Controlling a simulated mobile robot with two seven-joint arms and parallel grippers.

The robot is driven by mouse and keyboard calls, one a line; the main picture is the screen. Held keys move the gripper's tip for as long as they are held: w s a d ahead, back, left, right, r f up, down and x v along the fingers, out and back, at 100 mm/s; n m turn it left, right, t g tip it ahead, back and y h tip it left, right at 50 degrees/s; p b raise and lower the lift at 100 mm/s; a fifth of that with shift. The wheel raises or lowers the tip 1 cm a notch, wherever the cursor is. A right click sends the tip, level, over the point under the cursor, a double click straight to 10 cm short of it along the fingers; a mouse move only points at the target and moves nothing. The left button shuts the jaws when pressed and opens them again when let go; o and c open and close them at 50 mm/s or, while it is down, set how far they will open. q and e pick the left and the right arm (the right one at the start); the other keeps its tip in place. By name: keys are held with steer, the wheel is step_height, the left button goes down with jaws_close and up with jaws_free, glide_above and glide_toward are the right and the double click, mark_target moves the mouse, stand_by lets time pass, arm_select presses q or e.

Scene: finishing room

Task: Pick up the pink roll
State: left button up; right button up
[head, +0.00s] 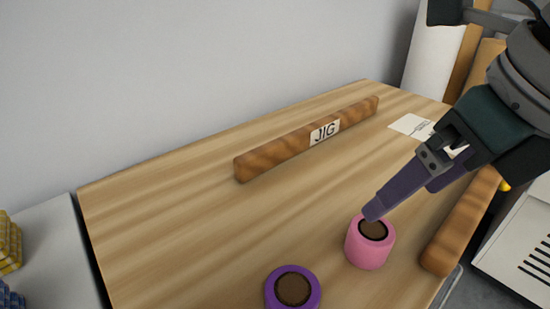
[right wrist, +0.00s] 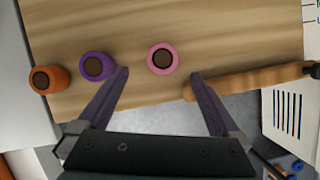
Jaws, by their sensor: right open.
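The pink roll (head: 367,252) stands upright on the wooden table, with a dark brown core facing up. My right gripper (head: 392,200) reaches in from the upper right, and its near fingertip overlaps the far rim of the roll in the head view. In the right wrist view, the pink roll (right wrist: 162,58) lies ahead of the open fingers, between their lines and slightly beyond the tips. The fingers of the right gripper (right wrist: 160,74) are apart and hold nothing. Whether a finger touches the roll I cannot tell. My left gripper is not in view.
A purple roll (head: 293,290) stands left of the pink one; an orange roll (right wrist: 48,80) stands farther left in the wrist view. A wooden rail (head: 462,222) runs along the right edge. A wooden bar labelled JIG (head: 280,148) lies at the back. The table's middle is clear.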

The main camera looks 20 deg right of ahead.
glide_above(374, 230)
steer(key=s, duration=0.3)
steer(key=f, duration=0.4)
steer(key=shift+w+f, duration=0.15)
steer(key=shift+w, duration=0.1)
steer(key=b+x, duration=0.1)
steer(key=x, duration=0.4)
steer(key=shift+d+f, duration=0.15)
steer(key=shift+f, duration=0.05)
steer(key=shift+c, duration=0.2)
steer(key=c, duration=1.3)
